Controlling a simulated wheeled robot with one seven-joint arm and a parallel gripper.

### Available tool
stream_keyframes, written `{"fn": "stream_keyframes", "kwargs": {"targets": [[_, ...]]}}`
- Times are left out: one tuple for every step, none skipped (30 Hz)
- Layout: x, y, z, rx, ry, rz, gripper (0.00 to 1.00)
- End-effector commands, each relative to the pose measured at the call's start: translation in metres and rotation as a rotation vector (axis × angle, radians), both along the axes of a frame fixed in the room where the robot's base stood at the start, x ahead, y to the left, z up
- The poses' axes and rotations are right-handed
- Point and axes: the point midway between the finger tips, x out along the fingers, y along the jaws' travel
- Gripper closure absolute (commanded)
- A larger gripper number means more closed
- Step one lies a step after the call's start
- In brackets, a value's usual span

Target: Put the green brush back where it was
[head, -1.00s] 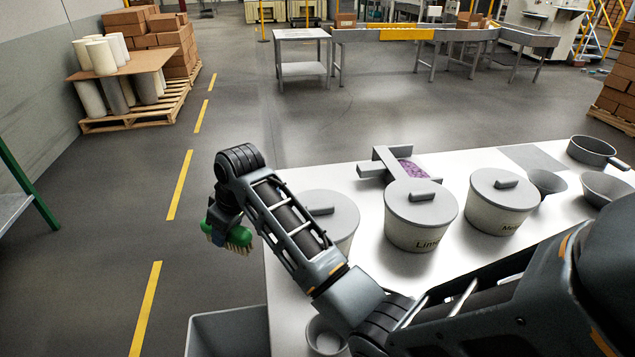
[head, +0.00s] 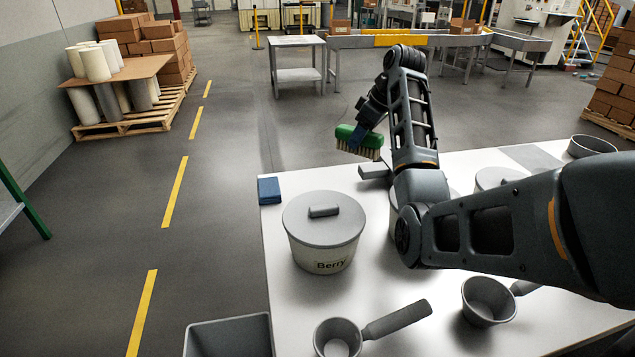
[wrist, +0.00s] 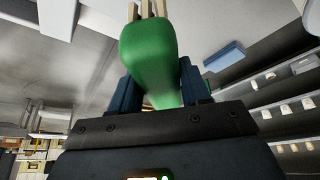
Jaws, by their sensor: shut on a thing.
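The green brush (head: 358,138) has a green back and pale bristles. My gripper (head: 362,130) is shut on it and holds it in the air above the far part of the white table (head: 268,238), its bristles pointing down. In the wrist view the green brush (wrist: 148,62) sits between the blue fingers of my gripper (wrist: 155,88).
A blue block (head: 269,190) lies at the table's far left corner. A lidded tub marked Berry (head: 322,244) stands near it, with other tubs partly behind my arm. Two scoops (head: 338,338) lie in front. A grey bin (head: 230,336) is at the lower left.

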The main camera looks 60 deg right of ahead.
Motion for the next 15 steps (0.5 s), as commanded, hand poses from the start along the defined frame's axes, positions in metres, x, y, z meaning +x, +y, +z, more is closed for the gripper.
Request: {"fn": "stream_keyframes", "kwargs": {"targets": [[-0.005, -0.004, 0.001, -0.001, -0.001, -0.004, 1.0], [-0.006, -0.005, 0.001, -0.001, -0.002, -0.004, 1.0], [-0.005, -0.006, 0.001, -0.001, -0.002, -0.004, 1.0], [-0.002, -0.005, -0.001, 0.0, -0.001, -0.003, 1.0], [0.001, -0.004, -0.003, 0.001, -0.001, -0.002, 1.0], [0.007, -0.002, -0.006, 0.002, 0.0, 0.0, 1.0], [0.013, 0.0, -0.01, 0.001, 0.0, 0.0, 1.0], [0.019, 0.002, -0.014, 0.003, 0.001, 0.001, 1.0], [0.027, 0.003, -0.018, 0.002, 0.0, 0.001, 1.0], [0.033, 0.005, -0.022, 0.003, 0.001, 0.001, 1.0], [0.039, 0.007, -0.026, 0.002, 0.001, 0.0, 1.0], [0.047, 0.009, -0.031, 0.002, 0.0, -0.001, 1.0], [0.053, 0.01, -0.035, 0.002, 0.001, 0.0, 1.0], [0.06, 0.012, -0.039, 0.001, 0.001, 0.0, 1.0], [0.068, 0.014, -0.043, 0.001, 0.001, -0.001, 1.0]]}}
